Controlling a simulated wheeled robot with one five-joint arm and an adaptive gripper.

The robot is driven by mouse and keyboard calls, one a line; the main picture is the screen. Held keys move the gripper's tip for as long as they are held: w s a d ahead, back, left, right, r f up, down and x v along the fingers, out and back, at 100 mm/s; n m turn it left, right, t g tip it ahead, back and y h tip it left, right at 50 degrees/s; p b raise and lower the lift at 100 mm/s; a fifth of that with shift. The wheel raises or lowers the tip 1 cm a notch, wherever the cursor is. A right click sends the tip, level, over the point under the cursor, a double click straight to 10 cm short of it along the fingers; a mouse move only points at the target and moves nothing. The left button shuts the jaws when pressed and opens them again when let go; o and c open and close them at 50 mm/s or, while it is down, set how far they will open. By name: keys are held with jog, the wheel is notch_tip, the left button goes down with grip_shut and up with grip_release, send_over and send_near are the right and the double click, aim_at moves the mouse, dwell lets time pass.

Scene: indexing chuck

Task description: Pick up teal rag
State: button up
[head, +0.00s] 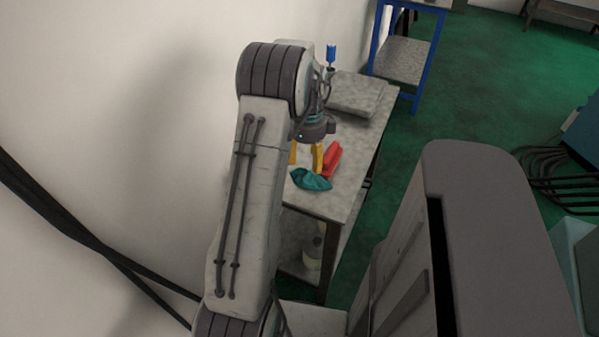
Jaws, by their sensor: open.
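The teal rag (311,180) lies crumpled near the front end of a grey-topped table (340,198). My gripper (305,159) points down over the table, just behind the rag in the picture. Its two yellow fingers stand apart, so it is open, and no object shows between them. The rag appears just in front of and below the fingers; I cannot tell the exact height gap. My arm hides part of the table to the left.
A red object (332,159) lies right beside the right finger. A grey slab (357,94) and a blue-handled tool (331,56) are farther back. A blue-framed table (404,60) stands behind.

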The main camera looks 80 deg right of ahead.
aim_at(307, 173)
jog(key=shift+a+f, duration=0.2)
jog(key=shift+f, duration=1.35)
jog(key=shift+a+f, duration=0.2)
jog(key=shift+f, duration=1.35)
grip_shut()
